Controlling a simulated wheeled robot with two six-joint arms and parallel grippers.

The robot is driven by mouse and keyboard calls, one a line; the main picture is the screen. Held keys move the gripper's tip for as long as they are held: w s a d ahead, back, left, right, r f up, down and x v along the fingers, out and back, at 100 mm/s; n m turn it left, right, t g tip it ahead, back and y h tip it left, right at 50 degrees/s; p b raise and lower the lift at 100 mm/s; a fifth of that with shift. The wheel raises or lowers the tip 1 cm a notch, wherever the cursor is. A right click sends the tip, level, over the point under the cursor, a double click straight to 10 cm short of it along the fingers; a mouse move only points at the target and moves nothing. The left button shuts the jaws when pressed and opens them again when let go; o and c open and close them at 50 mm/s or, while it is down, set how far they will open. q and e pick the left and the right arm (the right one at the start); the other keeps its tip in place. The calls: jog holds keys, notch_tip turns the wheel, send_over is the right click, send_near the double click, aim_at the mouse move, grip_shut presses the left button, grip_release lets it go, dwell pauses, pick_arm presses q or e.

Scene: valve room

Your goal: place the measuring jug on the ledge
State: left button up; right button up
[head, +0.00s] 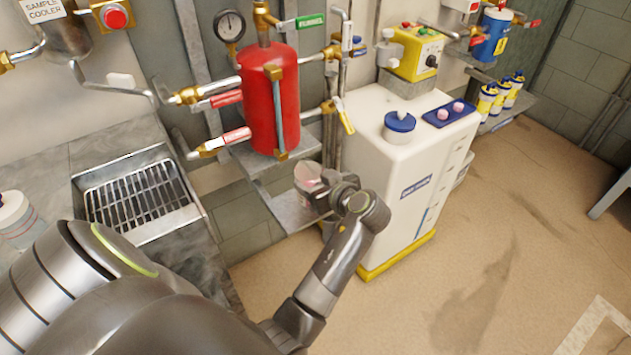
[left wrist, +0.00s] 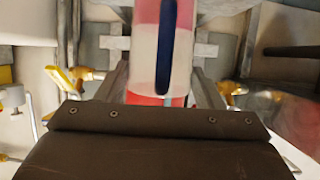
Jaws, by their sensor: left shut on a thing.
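The measuring jug (head: 306,174) is a small clear vessel with pinkish contents, just below the red cylinder in the head view. My left gripper (head: 322,194) is shut on it from the right and covers part of it. In the left wrist view the jug (left wrist: 146,48) shows close up between the fingers, pale and red with a dark blue upright strip. The ledge (head: 285,212) is a grey plate low on the wall. The jug appears over it; I cannot tell whether it touches. My right gripper is not in view.
A red cylinder (head: 258,110) with valves and pipes hangs above the ledge on a grey bracket. A white cabinet (head: 392,165) with a blue cap stands close right of my gripper. A sink with a grate (head: 150,232) is at left.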

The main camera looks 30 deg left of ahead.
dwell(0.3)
pick_arm(q)
jog(key=o, duration=1.1)
